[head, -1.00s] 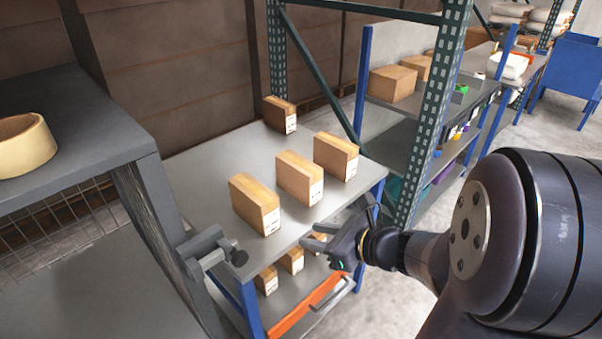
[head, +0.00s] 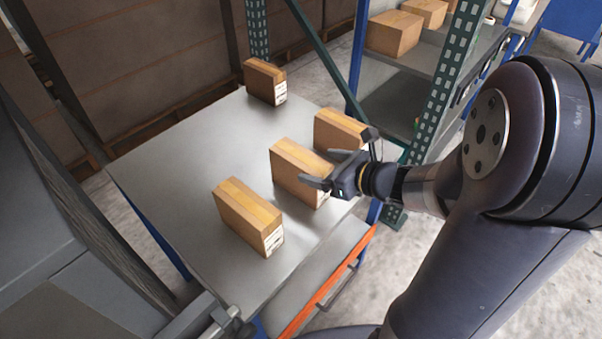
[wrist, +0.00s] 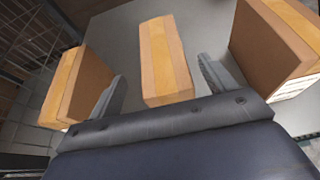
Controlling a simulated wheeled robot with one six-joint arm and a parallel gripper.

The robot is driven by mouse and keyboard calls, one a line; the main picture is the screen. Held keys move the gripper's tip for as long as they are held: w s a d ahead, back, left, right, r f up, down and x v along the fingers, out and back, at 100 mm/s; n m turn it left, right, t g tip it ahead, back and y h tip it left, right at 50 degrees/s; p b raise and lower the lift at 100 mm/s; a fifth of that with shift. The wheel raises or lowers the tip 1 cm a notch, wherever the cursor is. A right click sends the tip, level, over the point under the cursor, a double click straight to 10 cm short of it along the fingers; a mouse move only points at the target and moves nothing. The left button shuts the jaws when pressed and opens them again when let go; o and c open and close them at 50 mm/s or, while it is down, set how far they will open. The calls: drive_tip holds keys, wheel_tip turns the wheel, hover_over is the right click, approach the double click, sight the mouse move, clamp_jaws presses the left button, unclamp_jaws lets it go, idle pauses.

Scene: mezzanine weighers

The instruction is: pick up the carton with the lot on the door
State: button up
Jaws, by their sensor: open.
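Several brown cartons with white labels stand on the grey table top (head: 165,170). In the head view, one is at the front (head: 248,218), a middle one (head: 292,170) is beside my gripper, another (head: 340,130) is partly behind the gripper, and one (head: 265,82) is at the back. The lot print is too small to read, and no door lot shows. My gripper (head: 325,170) is open and empty by the middle carton. In the wrist view, one carton (wrist: 165,60) lies ahead between the spread fingers (wrist: 165,85), with a carton on either side.
A green rack post (head: 440,95) and a shelf with more cartons (head: 395,32) stand to the right. An orange-edged lower shelf (head: 325,280) is below the table front. A dark cabinet (head: 60,220) stands at the left. The table's left part is clear.

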sight(311, 162)
drive_tip(key=shift+x, duration=2.6)
drive_tip(key=shift+w+d, duration=0.1)
drive_tip(key=shift+d, duration=0.05)
drive_tip(key=shift+c, duration=0.4)
drive_tip(key=shift+r, duration=0.1)
clamp_jaws()
